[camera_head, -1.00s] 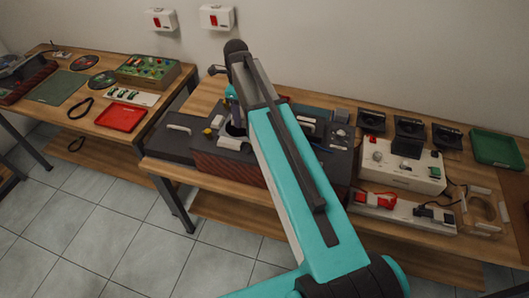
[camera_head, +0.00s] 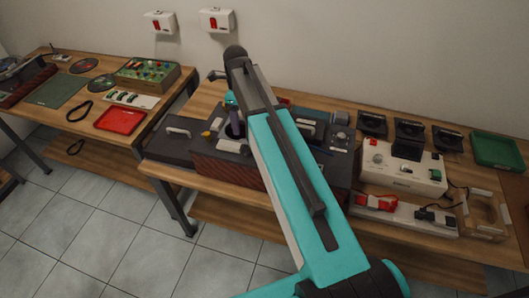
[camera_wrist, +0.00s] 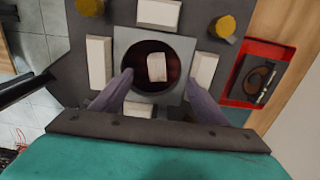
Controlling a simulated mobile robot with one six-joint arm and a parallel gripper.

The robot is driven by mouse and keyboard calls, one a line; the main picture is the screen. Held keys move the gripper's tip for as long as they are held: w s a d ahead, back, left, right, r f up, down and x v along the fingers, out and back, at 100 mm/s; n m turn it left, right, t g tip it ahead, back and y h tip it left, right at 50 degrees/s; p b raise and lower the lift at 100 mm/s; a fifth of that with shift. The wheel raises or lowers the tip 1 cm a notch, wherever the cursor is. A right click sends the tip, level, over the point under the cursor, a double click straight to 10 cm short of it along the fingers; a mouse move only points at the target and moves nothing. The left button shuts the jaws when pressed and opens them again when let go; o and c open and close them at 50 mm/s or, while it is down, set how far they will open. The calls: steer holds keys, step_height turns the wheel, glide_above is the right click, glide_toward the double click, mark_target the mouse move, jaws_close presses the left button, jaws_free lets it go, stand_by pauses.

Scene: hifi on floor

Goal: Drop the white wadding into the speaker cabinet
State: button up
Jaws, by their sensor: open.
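The speaker cabinet (camera_head: 225,169) has a dark top and a reddish-brown front, and stands on the middle bench. In the wrist view its top has a grey plate (camera_wrist: 125,40) with a round dark opening (camera_wrist: 140,78). The white wadding (camera_wrist: 157,67) is a small pale block seen inside the opening's outline, against a dark red interior. My gripper (camera_wrist: 158,82) is open over the opening, one finger on each side. The fingers appear apart from the wadding; its exact depth cannot be told. In the head view my arm partly hides the cabinet, and the wadding is not seen.
White blocks (camera_wrist: 98,62) surround the grey plate, with yellow knobs (camera_wrist: 225,26) beyond. A red tray (camera_wrist: 237,83) holding a dark round part lies to the right in the wrist view. A white device (camera_head: 402,168) and a green tray (camera_head: 496,150) stand farther right on the bench.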

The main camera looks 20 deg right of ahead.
steer(key=shift+w+d+r, duration=0.1)
steer(key=shift+w+r, duration=0.05)
steer(key=shift+r, duration=0.05)
step_height(320, 180, up, 13)
steer(key=b, duration=0.3)
steer(key=shift+r, duration=0.2)
stand_by(0.6)
stand_by(1.0)
